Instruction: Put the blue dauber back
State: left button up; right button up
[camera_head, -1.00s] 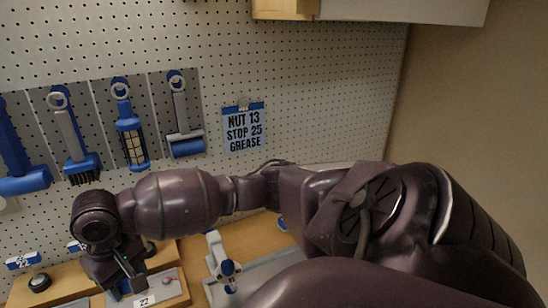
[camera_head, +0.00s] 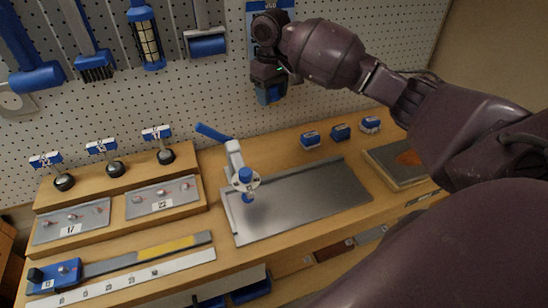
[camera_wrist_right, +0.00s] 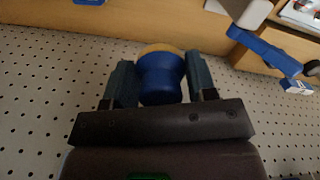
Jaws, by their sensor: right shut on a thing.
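A blue dauber with a tan pad (camera_wrist_right: 160,80) is between the fingers of my right gripper in the right wrist view. The right gripper (camera_wrist_right: 160,88) is shut on it, with the pad end pointing away from the palm. In the head view my right gripper (camera_head: 269,94) is raised in front of the pegboard, over the hanging sign and above the back of the bench. The dauber is too small and covered to make out clearly there. My left gripper is not in view.
Blue blocks with white labels (camera_head: 311,139) stand along the bench's back. A lever press (camera_head: 235,160) stands on a grey plate (camera_head: 310,195). Round black-based holders (camera_head: 115,169) with blue tags are at left. A tray with an orange patch (camera_head: 390,165) lies at right. Blue-handled tools (camera_head: 146,40) hang on the pegboard.

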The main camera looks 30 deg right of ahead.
jog(key=shift+w+d+f, duration=0.15)
jog(key=shift+w+d, duration=0.05)
jog(key=shift+d, duration=0.15)
jog(key=b, duration=0.2)
send_over(274, 155)
notch_tip(274, 155, down, 13)
jog(key=shift+r, duration=0.15)
notch_tip(274, 155, down, 7)
jog(key=shift+r+b, duration=0.1)
jog(key=shift+b, duration=0.25)
jog(key=o, duration=0.9)
notch_tip(274, 155, up, 12)
jog(key=shift+r+p, duration=0.1)
jog(key=shift+p, duration=0.8)
